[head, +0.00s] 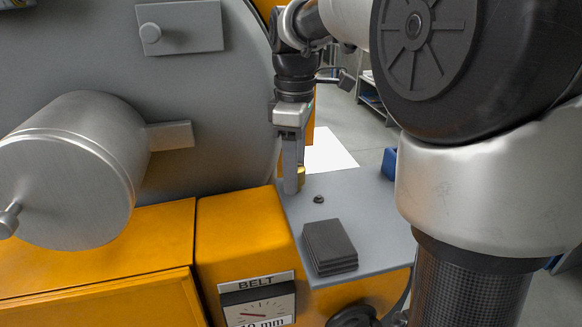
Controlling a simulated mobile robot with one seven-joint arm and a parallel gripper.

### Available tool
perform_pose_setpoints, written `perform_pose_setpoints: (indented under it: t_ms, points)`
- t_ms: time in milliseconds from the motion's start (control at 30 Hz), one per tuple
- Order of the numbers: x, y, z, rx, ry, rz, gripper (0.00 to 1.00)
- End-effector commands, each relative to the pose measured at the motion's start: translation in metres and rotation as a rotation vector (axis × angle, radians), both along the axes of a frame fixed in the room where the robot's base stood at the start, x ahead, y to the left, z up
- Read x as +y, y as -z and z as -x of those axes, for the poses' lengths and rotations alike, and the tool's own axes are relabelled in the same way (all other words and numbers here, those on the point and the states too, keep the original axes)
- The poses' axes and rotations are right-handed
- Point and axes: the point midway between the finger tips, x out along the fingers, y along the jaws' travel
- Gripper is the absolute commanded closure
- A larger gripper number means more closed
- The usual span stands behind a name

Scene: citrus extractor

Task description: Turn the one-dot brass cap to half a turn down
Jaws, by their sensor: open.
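My gripper (293,184) points straight down at the back left of the grey shelf, with its fingers low. It is open, though one finger hides the other from this side. A small brass cap (301,176) shows just to the right of the near finger, partly hidden by it. I cannot tell whether the fingers touch the cap or stand around it. Its dots and turn position are too small to see.
A small dark round knob (319,199) sits in front of the gripper. A stack of dark plates (328,244) lies on the grey shelf (375,215). The large grey drum face (215,110) stands close on the left. A BELT gauge (257,304) is below.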

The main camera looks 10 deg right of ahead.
Motion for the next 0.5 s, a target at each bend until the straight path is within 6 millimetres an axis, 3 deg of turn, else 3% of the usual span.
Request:
perform_pose_setpoints:
  t_ms: [200,433,500]
  points:
    - [0.0000,0.0001,-0.0001,0.000,0.000,0.000,0.52]
    - [0.0000,-0.0001,0.0000,0.000,0.000,0.000,0.91]
    - [0.0000,-0.0002,0.0000,0.000,0.000,0.000,0.92]
